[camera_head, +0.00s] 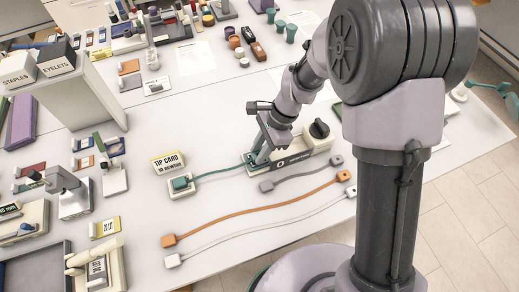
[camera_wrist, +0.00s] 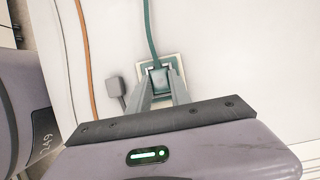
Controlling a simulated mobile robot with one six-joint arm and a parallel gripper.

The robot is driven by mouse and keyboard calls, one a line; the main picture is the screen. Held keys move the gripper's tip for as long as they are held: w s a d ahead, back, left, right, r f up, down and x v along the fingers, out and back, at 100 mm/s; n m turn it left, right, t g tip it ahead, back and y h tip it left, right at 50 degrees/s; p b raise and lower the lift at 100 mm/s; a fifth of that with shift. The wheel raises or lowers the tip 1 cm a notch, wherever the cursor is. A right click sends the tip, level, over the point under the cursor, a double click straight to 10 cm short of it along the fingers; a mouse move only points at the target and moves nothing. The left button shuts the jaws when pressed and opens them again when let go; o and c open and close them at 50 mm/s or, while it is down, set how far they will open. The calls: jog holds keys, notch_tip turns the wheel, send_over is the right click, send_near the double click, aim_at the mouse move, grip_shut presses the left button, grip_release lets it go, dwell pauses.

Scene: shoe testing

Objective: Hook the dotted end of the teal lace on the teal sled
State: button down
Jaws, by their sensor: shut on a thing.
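The teal lace (camera_head: 218,171) runs over the table from a teal block on a pale base (camera_head: 181,184) at left to my gripper (camera_head: 259,159). In the wrist view the teal lace (camera_wrist: 150,35) comes down to a teal end block (camera_wrist: 160,80) between my fingertips (camera_wrist: 161,92). My gripper is shut on this end. Below it is a square pale plate with a teal border (camera_wrist: 146,66), at the left end of the tester (camera_head: 308,151); I take it for the teal sled. My fingers hide part of it. Whether the end touches or is hooked, I cannot tell.
A grey lace (camera_head: 300,177), an orange lace (camera_head: 255,211) and a white lace (camera_head: 260,231) lie in front, nearer the table edge. The tester has a black knob (camera_head: 319,129). A yellow tip card (camera_head: 168,162) stands at left. Bare table lies behind the teal lace.

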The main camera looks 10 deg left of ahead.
jog(key=shift+s+d+f+b, duration=0.2)
jog(key=shift+s+f+b, duration=0.15)
jog(key=shift+f+b, duration=0.25)
dwell(0.3)
jog(key=c, duration=1.1)
grip_release()
jog(key=shift+f, duration=0.15)
jog(key=p+v, duration=0.6)
jog(key=v, duration=1.2)
jog(key=shift+w+a+r, duration=0.2)
jog(key=shift+w+r, duration=0.05)
jog(key=shift+r, duration=0.05)
